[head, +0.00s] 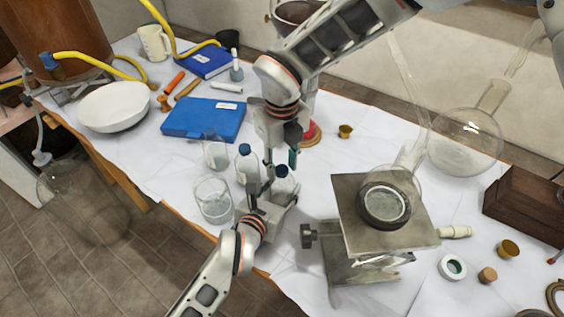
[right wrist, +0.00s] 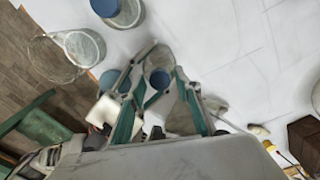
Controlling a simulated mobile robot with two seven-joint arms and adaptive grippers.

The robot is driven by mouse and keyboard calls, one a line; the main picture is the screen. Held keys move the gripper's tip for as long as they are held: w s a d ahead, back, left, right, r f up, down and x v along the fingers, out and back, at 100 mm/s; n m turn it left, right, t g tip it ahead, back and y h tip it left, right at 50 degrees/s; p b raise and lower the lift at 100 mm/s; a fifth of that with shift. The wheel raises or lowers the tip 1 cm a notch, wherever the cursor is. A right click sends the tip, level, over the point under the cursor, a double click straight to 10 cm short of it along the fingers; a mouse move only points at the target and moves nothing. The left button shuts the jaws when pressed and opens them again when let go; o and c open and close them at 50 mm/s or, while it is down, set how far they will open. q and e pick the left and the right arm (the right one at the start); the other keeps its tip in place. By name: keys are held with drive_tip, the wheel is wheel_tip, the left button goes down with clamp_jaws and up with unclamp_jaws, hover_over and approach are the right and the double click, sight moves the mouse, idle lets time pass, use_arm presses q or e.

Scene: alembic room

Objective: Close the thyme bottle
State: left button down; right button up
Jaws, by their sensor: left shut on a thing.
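Two small clear bottles with blue caps stand near the table's front edge; I cannot read which is thyme. The nearer bottle (head: 281,184) has its blue cap (head: 281,170) at its top; whether it is seated is unclear. My left gripper (head: 270,197), low in the head view, is shut on this bottle. My right gripper (head: 281,162) points down above it, fingers apart. In the right wrist view a blue cap (right wrist: 160,78) shows between these teal-sided fingers, with no clear contact. The other bottle (head: 245,165) stands to the left, capped.
A glass beaker (head: 213,200) and another clear glass (head: 215,152) stand left of the bottles. A metal lab jack (head: 350,215) stands close on the right, with a round-bottom flask (head: 467,145) beyond. A blue book (head: 203,119) and white bowl (head: 113,106) lie at the left.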

clamp_jaws()
drive_tip(key=shift+o, duration=2.3)
unclamp_jaws()
drive_tip(key=shift+r, duration=0.1)
wheel_tip(320, 180, up, 12)
use_arm(q)
drive_tip(key=c, duration=1)
unclamp_jaws()
drive_tip(key=shift+c, duration=0.2)
